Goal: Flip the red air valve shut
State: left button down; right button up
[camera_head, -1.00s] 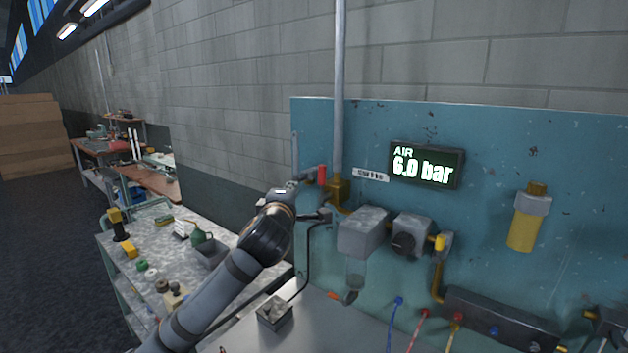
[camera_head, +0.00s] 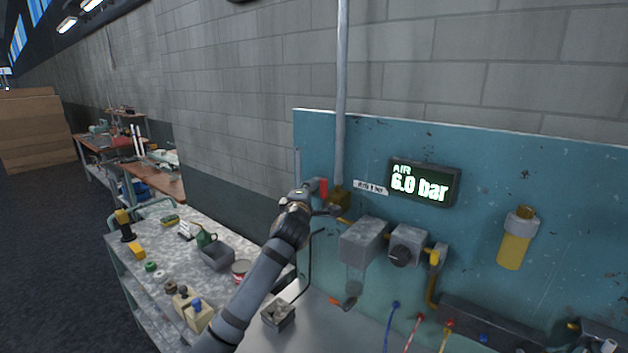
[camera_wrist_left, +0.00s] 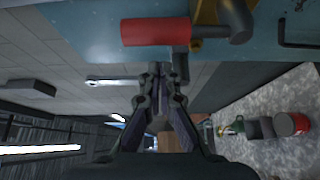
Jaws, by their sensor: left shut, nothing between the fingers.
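The red valve handle (camera_head: 323,187) stands beside the brass valve body (camera_head: 340,198) at the foot of the vertical pipe on the blue panel. In the left wrist view the red handle (camera_wrist_left: 156,31) lies across the top, just beyond the fingertips. My left gripper (camera_wrist_left: 160,78) is shut with nothing in it, its tips close to the handle; I cannot tell whether they touch. In the head view the left gripper (camera_head: 322,207) is just below the handle and partly hidden by its wrist. The display (camera_head: 422,182) reads AIR 6.0 bar. My right gripper is not in view.
Right of the valve, the panel (camera_head: 470,155) carries a grey regulator (camera_head: 407,247), a yellow filter (camera_head: 513,250) and a dark manifold (camera_head: 490,323) with coloured hoses. A cluttered bench (camera_head: 150,222) stands at the left. A small grey box (camera_head: 278,314) sits below the arm.

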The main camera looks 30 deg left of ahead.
pick_arm(q)
jog(key=d+p, duration=0.1)
jog(key=d, duration=0.1)
jog(key=shift+d+r, duration=0.1)
jog(key=shift+d, duration=0.3)
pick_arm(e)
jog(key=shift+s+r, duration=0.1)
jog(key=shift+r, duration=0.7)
pick_arm(q)
jog(key=shift+a, duration=0.1)
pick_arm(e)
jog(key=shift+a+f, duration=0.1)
